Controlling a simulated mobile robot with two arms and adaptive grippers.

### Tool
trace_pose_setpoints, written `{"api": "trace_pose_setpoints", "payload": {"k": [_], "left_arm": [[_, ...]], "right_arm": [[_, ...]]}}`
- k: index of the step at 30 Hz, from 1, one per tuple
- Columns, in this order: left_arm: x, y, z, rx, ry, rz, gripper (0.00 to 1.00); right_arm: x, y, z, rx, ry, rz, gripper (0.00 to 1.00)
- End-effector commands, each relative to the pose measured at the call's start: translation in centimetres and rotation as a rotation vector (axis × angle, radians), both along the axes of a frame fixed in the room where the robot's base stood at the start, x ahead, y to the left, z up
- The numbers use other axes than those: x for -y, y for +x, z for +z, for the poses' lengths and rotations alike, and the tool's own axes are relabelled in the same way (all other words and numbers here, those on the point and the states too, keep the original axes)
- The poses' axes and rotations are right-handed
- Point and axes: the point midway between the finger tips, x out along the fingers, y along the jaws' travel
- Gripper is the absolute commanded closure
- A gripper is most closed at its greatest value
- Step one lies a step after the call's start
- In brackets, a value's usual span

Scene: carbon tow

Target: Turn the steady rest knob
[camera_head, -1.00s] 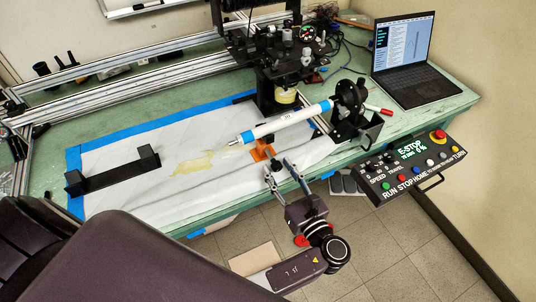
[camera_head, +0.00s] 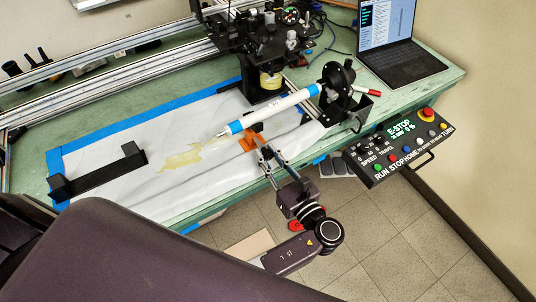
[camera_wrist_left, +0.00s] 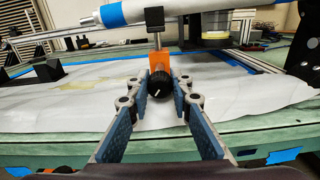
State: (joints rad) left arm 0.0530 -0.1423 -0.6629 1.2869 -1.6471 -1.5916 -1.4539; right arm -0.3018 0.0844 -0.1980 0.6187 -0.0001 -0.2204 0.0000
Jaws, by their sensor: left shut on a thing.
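The steady rest is an orange block (camera_head: 248,142) with a metal post, below the white tube (camera_head: 270,109) with blue bands. It also shows in the left wrist view (camera_wrist_left: 157,60). Its black round knob (camera_wrist_left: 158,84) with a white pointer line faces my left wrist camera. My left gripper (camera_head: 266,151) reaches in from the front edge of the table. In the left wrist view its fingertips (camera_wrist_left: 159,83) are shut on the knob, one on each side. The head view is too small to show the knob clearly. My right gripper is in neither view.
A black chuck and bracket (camera_head: 337,88) hold the tube's right end. A control panel with an E-stop (camera_head: 404,143) stands at the right, near a laptop (camera_head: 398,40). A black bracket (camera_head: 98,175) lies left on the white sheet (camera_head: 120,150). Open floor lies in front.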

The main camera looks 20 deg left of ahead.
Motion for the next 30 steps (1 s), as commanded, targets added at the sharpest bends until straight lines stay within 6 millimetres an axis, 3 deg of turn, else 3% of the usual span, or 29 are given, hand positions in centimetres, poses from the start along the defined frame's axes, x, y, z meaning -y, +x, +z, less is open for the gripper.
{"api": "trace_pose_setpoints", "payload": {"k": [11, 30], "left_arm": [[0.0, 0.0, 0.0, 0.072, -0.055, 0.001, 1.00], [-0.1, 0.0, -0.1, 0.416, -0.322, 0.001, 1.00]], "right_arm": [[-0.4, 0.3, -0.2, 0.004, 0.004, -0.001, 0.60], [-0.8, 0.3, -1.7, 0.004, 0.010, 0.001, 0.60]]}}
